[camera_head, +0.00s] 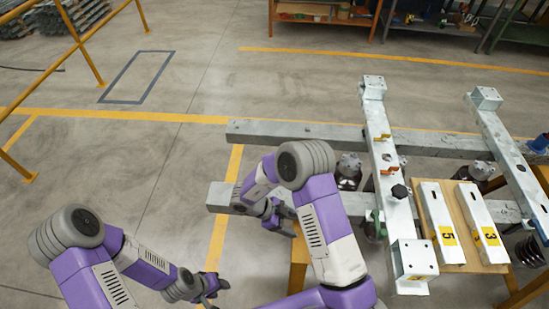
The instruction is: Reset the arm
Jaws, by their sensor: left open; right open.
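My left gripper (214,289) is low in the head view, left of centre. It is open, with nothing seen between its fingers, and it is over the floor near a yellow line. My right gripper (284,218) is open near the left end of the lower grey metal beam (222,197). My own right arm partly hides that beam and some of the gripper. I cannot tell whether the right gripper touches the beam.
A grey metal frame (384,157) with an orange lever (391,169) and black knob (400,191) stands right. White plates marked 5 (433,206) and 3 (474,207) lie on a wooden board (457,222). A yellow railing (80,43) stands upper left. Floor between is clear.

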